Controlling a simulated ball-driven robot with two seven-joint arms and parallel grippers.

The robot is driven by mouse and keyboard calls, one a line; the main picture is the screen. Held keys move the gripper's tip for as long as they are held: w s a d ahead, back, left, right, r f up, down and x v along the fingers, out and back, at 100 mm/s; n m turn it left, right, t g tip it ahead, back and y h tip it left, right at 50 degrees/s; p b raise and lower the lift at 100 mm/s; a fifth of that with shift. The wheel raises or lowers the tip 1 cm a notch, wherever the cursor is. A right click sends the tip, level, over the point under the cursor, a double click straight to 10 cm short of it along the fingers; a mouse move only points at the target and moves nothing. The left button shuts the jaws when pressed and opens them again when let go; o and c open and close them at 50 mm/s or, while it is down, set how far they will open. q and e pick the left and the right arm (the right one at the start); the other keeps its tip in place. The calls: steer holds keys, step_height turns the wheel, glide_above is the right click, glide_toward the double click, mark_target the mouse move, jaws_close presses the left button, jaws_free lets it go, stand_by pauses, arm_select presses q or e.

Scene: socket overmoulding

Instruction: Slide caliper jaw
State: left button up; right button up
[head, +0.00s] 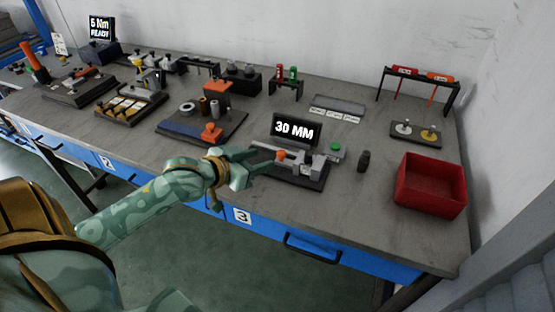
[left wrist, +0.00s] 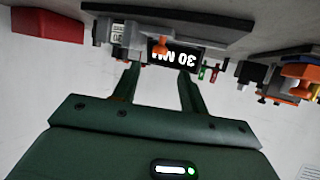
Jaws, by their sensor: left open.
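The caliper (head: 305,166) is a grey metal fixture on a dark base near the table's front edge. An orange piece (head: 281,155) sits on its sliding part, and this piece also shows in the left wrist view (left wrist: 160,47). A black display (head: 295,130) reading 30 MM stands behind it; it appears upside down in the left wrist view (left wrist: 175,55). My left gripper (head: 251,168) is open and empty just left of the caliper, its fingers pointing at it. In the left wrist view the fingers (left wrist: 158,74) are apart, with the caliper beyond them. My right gripper is not seen.
A green button (head: 335,147) is at the caliper's right rear. A small dark cylinder (head: 363,161) and a red bin (head: 430,184) stand further right. An orange-topped fixture on a blue-grey board (head: 175,128) lies to the left.

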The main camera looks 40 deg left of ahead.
mark_target(279, 154)
arm_select(q)
steer(key=b+x, duration=0.2)
steer(key=x, duration=0.3)
steer(key=shift+w+f, duration=0.2)
steer(key=shift+f, duration=0.1)
steer(key=shift+w+d+f, duration=0.1)
steer(key=shift+w, duration=0.55)
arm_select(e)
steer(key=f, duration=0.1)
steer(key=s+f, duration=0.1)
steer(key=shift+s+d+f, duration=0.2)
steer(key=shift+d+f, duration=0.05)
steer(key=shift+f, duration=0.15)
